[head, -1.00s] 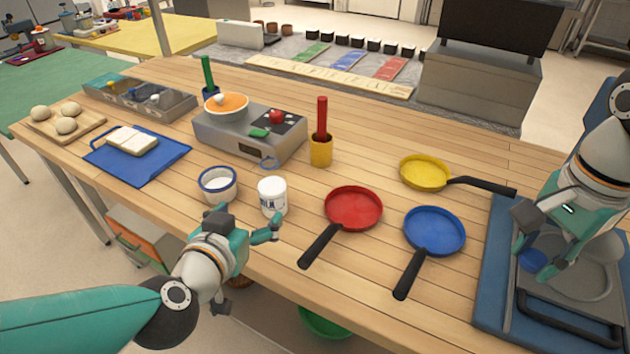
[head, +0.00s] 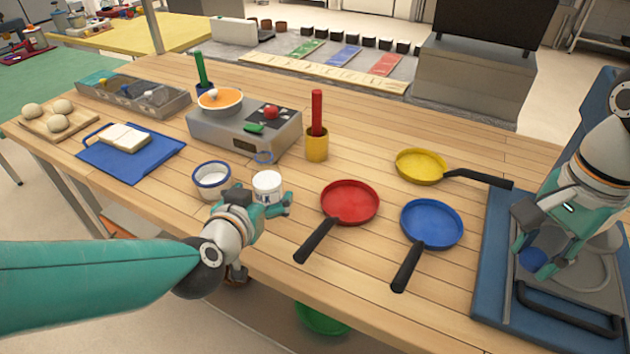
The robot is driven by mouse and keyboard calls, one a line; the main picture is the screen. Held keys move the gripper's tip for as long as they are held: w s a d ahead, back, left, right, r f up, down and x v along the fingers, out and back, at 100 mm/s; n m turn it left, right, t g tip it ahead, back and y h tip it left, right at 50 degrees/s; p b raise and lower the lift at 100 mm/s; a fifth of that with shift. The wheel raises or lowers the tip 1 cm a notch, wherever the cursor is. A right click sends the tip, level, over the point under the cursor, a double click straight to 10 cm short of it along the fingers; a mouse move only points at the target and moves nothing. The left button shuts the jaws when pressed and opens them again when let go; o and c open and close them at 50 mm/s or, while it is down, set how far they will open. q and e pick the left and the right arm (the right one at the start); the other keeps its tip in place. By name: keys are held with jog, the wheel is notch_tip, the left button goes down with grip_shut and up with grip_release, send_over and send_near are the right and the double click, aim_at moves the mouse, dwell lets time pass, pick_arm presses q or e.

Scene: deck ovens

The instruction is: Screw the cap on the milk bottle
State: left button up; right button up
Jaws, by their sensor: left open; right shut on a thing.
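The white milk bottle (head: 267,186) with dark lettering stands upright and uncapped on the wooden table, near its front edge. My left gripper (head: 264,203) is open just in front of it. Its fingers hide the lower part of the bottle, and I cannot tell whether they touch it. My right gripper (head: 535,250) is shut on a round blue cap (head: 533,261) above the blue and grey area at the right.
A white pot with a blue rim (head: 211,183) stands close left of the bottle. A red pan (head: 349,203), blue pan (head: 432,224) and yellow pan (head: 421,166) lie between my grippers. A grey stove (head: 225,135) is behind.

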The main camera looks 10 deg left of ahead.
aim_at(262, 189)
pick_arm(q)
jog(key=shift+w, duration=0.1)
jog(key=x, duration=0.3)
jog(key=b+x, duration=0.1)
jog(key=x, duration=0.1)
jog(key=shift+w+a, duration=0.15)
jog(key=shift+a, duration=0.2)
jog(key=shift+c, duration=0.3)
jog(key=shift+r, duration=0.1)
jog(key=c, duration=1.4)
